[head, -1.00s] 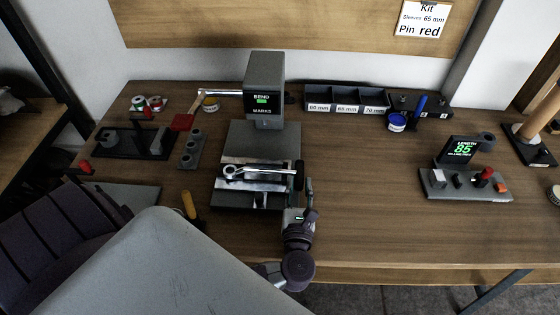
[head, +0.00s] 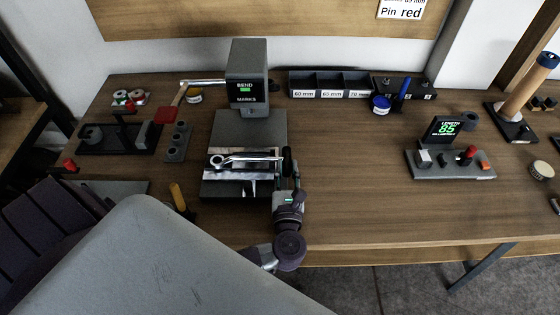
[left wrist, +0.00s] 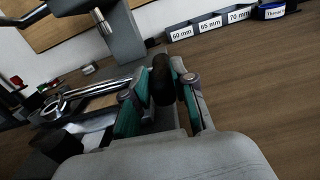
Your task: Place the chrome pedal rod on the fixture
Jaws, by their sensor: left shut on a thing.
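The chrome pedal rod (head: 248,159) lies roughly level across the pale blocks of the grey BEND MARKS fixture (head: 250,128), its ring end at the left. At its right end is a black grip-like piece (head: 287,158). My left gripper (head: 289,174) stands at the fixture's right front corner. In the left wrist view, its green-padded fingers (left wrist: 162,92) are shut on the black piece, and the chrome rod (left wrist: 98,88) runs off to the left. Whether the rod rests fully on the blocks is not clear. My right gripper is not in view.
A grey stepped block (head: 177,142) and a red-ended tool (head: 170,112) lie left of the fixture. Labelled bins (head: 330,84) stand behind. The length gauge (head: 450,163) sits at the right. The table between fixture and gauge is clear.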

